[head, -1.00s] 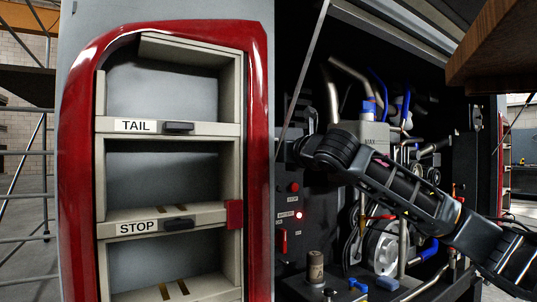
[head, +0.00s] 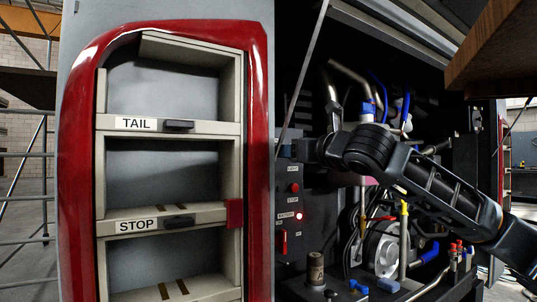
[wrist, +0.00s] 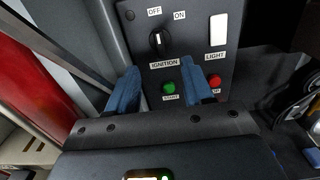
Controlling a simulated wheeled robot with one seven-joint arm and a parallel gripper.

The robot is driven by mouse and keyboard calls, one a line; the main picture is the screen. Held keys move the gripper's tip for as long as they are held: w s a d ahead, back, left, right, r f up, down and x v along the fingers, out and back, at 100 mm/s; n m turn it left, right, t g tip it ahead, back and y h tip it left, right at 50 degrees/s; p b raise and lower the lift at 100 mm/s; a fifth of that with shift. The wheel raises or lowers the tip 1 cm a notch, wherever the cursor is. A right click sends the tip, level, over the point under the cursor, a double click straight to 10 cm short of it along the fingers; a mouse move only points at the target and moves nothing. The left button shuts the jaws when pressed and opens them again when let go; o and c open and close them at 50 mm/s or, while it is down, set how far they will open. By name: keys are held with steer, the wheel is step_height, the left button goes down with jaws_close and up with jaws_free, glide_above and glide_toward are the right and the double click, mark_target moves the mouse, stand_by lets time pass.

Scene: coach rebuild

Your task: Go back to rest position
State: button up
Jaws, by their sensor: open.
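My arm reaches across the engine bay on the right of the head view. Its end points at the dark control panel (head: 291,222), but the fingertips are hard to make out there. The panel in the wrist view carries an ignition knob (wrist: 160,40) between OFF and ON labels. A green button (wrist: 169,88) shows between the fingers, and a red button (wrist: 214,82) lies by the right finger. I cannot tell whether the fingers touch the panel.
A red-framed cabinet (head: 258,150) with TAIL and STOP shelves stands left of the bay. Pipes, hoses and a pulley (head: 385,247) crowd the bay below and behind my arm. A wooden board (head: 490,60) hangs at upper right. A white light switch (wrist: 218,30) is on the panel.

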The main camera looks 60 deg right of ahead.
steer(key=v, duration=0.7)
steer(key=shift+s+b, duration=0.35)
steer(key=shift+s, duration=0.05)
steer(key=shift+a, duration=0.2)
